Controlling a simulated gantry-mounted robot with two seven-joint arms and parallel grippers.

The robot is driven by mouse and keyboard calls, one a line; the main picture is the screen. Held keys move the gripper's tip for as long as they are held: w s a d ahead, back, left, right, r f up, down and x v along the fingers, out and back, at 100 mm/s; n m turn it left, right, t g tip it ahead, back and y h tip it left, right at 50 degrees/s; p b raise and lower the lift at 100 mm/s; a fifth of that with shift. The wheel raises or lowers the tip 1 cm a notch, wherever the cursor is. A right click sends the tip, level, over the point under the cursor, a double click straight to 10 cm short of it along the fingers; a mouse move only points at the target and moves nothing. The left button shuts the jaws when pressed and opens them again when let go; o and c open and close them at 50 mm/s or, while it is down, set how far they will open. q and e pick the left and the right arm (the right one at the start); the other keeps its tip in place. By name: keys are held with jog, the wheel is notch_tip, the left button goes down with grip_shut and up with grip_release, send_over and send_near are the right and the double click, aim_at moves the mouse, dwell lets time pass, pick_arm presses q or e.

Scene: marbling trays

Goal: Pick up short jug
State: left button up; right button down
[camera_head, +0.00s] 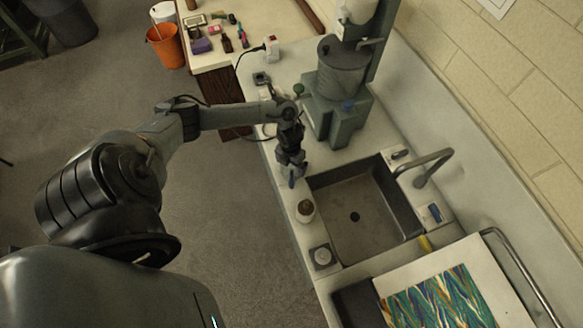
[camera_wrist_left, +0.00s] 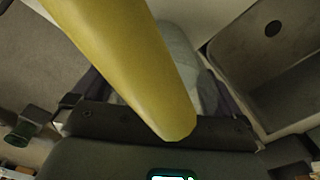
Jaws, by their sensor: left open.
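A small pale round vessel with a brown top (camera_head: 306,210), which may be the short jug, stands on the counter at the sink's left edge in the head view. My left gripper (camera_head: 291,177) is just beyond it, above the counter by the sink's far left corner, apart from it in the picture. The left gripper is open. In the left wrist view a large yellow shape (camera_wrist_left: 135,60) crosses close to the camera; I cannot tell what it is. A greyish rounded surface (camera_wrist_left: 185,60) shows behind it. My right gripper is not in view.
The sink (camera_head: 355,213) with its faucet (camera_head: 432,165) lies right of the gripper. A grey machine (camera_head: 342,90) stands behind. A small square item with a round top (camera_head: 322,256) sits nearer on the counter. A marbled sheet (camera_head: 440,302) lies at lower right.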

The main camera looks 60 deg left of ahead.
pick_arm(q)
jog(key=shift+c, duration=0.2)
jog(key=c, duration=1.1)
jog(key=shift+o, duration=0.2)
jog(key=shift+r, duration=0.25)
jog(key=shift+r, duration=0.55)
jog(key=s+a+b, duration=0.2)
jog(key=s, duration=1.5)
jog(key=shift+s+a, duration=0.15)
jog(key=shift+s, duration=0.1)
jog(key=shift+s, duration=0.15)
